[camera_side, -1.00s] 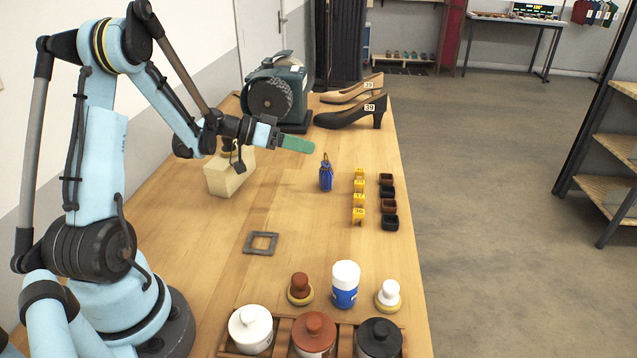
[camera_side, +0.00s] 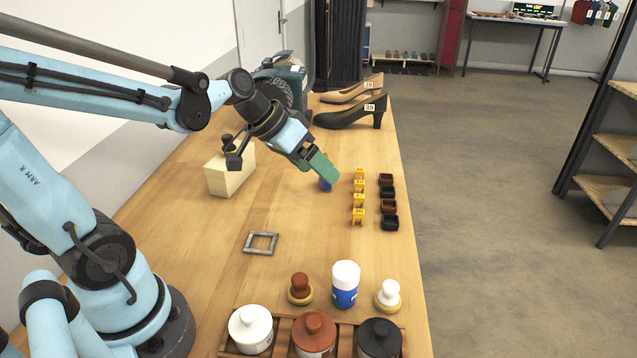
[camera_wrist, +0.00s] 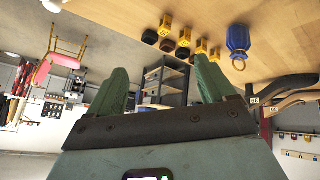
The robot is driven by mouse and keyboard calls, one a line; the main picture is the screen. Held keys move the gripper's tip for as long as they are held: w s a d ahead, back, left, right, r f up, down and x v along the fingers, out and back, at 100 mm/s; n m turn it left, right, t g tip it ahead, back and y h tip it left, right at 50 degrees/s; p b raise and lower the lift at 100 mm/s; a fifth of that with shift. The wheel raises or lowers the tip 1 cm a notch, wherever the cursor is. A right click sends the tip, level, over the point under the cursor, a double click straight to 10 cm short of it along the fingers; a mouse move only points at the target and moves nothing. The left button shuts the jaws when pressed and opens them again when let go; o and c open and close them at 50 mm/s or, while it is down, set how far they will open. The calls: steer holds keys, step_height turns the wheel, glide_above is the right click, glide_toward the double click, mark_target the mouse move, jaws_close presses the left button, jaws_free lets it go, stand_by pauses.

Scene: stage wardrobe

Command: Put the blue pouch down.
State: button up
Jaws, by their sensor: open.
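The blue pouch (camera_side: 325,185) stands on the wooden table, mostly hidden behind my gripper in the side view. In the wrist view the whole blue pouch (camera_wrist: 238,40) shows on the table at the upper right, with a gold ring at its neck. My gripper (camera_side: 325,170) is in front of the pouch in the side view, its green fingers pointing down and right. In the wrist view my gripper (camera_wrist: 160,88) has its two green fingers apart with nothing between them. The pouch is outside the fingers there.
Yellow numbered blocks (camera_side: 358,200) and dark small cups (camera_side: 389,205) stand in rows right of the pouch. A square grey frame (camera_side: 261,243) lies nearer. Jars (camera_side: 250,330) line the front.

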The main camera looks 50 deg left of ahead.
steer(key=s+d+y, duration=0.3)
steer(key=s, duration=0.4)
steer(key=shift+f, duration=0.15)
stand_by(1.1)
